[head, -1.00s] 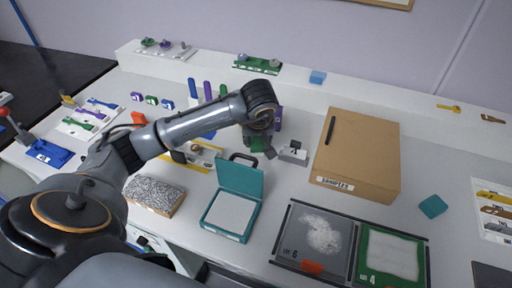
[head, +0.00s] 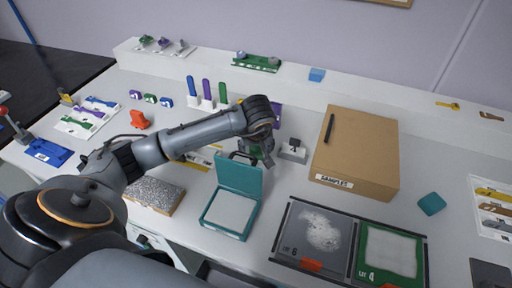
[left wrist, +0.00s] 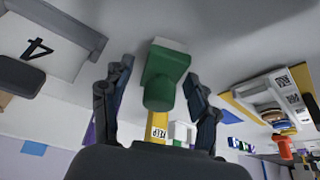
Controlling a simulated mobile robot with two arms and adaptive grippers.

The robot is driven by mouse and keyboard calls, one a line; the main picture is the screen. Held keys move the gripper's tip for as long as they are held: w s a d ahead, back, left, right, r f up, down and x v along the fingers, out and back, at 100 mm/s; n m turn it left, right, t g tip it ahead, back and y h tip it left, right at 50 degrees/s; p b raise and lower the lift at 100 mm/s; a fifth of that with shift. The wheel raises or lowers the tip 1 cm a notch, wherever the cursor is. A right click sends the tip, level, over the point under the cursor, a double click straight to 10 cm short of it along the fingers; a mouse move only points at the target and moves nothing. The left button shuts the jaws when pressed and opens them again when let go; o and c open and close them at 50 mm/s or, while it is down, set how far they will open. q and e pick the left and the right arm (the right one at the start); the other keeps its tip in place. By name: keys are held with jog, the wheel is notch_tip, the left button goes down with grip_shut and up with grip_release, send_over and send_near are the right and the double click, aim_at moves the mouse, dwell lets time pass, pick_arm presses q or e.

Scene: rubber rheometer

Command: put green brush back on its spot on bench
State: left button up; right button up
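A green brush-like block with a round knob (left wrist: 160,85) lies between the fingers of my left gripper (left wrist: 158,100) in the left wrist view. The fingers are spread. A gap shows on its left side, and the right fingertip is close to it; I cannot tell whether that tip touches. In the head view, my left gripper (head: 260,158) is low over the bench behind the teal case, and only a bit of green (head: 256,149) shows at it. A yellow-edged sheet (head: 196,163) lies to its left, partly hidden by my arm. My right gripper is not in view.
The open teal case (head: 235,183) stands just in front of my left gripper. A grey block with a label (head: 293,149) is close on its right, then the cardboard samples box (head: 358,153). Upright blue, purple and green pieces (head: 222,93) stand behind my arm.

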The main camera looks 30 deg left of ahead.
pick_arm(q)
jog(key=shift+d+r, duration=0.1)
jog(key=shift+r, duration=0.35)
jog(key=v, duration=1.1)
jog(key=shift+s+r+b, duration=0.15)
jog(key=shift+r+b, duration=0.05)
jog(key=shift+b, duration=0.2)
